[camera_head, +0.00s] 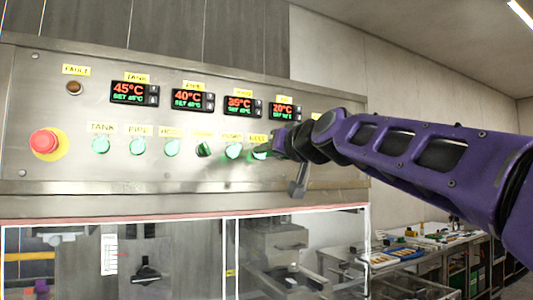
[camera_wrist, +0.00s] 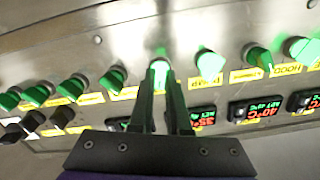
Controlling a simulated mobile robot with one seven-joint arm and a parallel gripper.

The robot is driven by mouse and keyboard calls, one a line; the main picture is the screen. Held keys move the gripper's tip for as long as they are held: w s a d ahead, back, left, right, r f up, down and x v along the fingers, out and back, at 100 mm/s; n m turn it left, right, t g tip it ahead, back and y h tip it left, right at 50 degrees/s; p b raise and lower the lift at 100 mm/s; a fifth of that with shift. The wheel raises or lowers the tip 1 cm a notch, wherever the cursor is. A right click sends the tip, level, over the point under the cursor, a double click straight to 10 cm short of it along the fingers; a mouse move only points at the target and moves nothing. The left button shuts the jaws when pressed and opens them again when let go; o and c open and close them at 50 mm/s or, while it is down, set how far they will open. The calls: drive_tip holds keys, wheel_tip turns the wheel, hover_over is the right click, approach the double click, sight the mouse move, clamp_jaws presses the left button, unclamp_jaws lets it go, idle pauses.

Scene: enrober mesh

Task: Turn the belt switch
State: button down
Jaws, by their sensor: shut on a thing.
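A row of green switch knobs runs along the steel panel (camera_head: 60,100). My gripper (camera_head: 268,150) is at the right end of the knobs visible in the head view. In the wrist view my gripper (camera_wrist: 160,85) has its two dark fingers either side of one lit green knob (camera_wrist: 159,68) and is shut on it. In the head view this knob (camera_head: 259,155) is partly covered by my gripper.
Neighbouring green knobs stand close on both sides, one at the left (camera_wrist: 113,78) and one at the right (camera_wrist: 209,63). Red temperature displays (camera_head: 134,92) sit above the row. A red emergency button (camera_head: 45,142) is at the far left. A glazed enclosure is below.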

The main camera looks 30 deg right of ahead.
drive_tip(key=shift+f+m, duration=0.1)
drive_tip(key=shift+m, duration=1.2)
drive_tip(key=c, duration=0.9)
unclamp_jaws()
drive_tip(key=s, duration=0.5)
drive_tip(key=s+b, duration=0.1)
drive_tip(key=s, duration=1.1)
drive_tip(key=shift+s+d+b, duration=0.2)
drive_tip(key=shift+d+b, duration=0.1)
